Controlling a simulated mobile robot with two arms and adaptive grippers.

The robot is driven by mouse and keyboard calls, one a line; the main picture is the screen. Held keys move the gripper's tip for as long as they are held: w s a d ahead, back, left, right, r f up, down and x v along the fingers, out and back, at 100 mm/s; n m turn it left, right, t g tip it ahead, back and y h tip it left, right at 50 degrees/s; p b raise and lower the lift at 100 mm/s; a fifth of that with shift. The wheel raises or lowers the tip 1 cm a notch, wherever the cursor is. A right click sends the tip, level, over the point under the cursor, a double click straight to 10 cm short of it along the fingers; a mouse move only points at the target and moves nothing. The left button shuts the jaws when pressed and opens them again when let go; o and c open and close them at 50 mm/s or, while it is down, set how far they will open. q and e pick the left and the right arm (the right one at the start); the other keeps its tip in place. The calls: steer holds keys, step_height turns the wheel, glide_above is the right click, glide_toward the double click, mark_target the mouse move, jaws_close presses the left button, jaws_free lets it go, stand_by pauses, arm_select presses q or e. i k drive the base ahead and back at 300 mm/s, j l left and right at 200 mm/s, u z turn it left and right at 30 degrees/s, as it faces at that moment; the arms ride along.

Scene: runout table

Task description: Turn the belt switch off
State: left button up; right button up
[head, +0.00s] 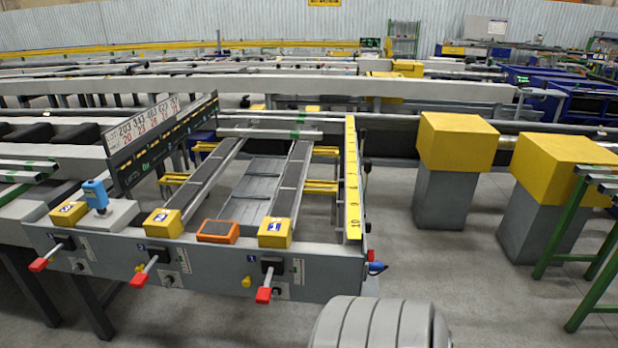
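The runout table's grey front panel (200,268) carries three levers with red tips: left (40,263), middle (142,277) and right (264,293). All three levers slant down to the left. Small round knobs sit on the panel near them, including a yellow one (247,281). I cannot tell which control is the belt switch. Two dark belts run back from the panel, left (205,178) and right (291,185); I cannot tell whether they move. Neither gripper is in view.
A number board (150,140) rises behind. Yellow-topped grey pillars (458,145) and a green-legged stand (590,250) are at right. Floor between is clear.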

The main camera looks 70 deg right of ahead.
mark_target(370, 257)
steer(key=z, duration=1.85)
steer(key=l+z, duration=0.15)
steer(key=i+l, duration=0.1)
steer(key=l, duration=1.2)
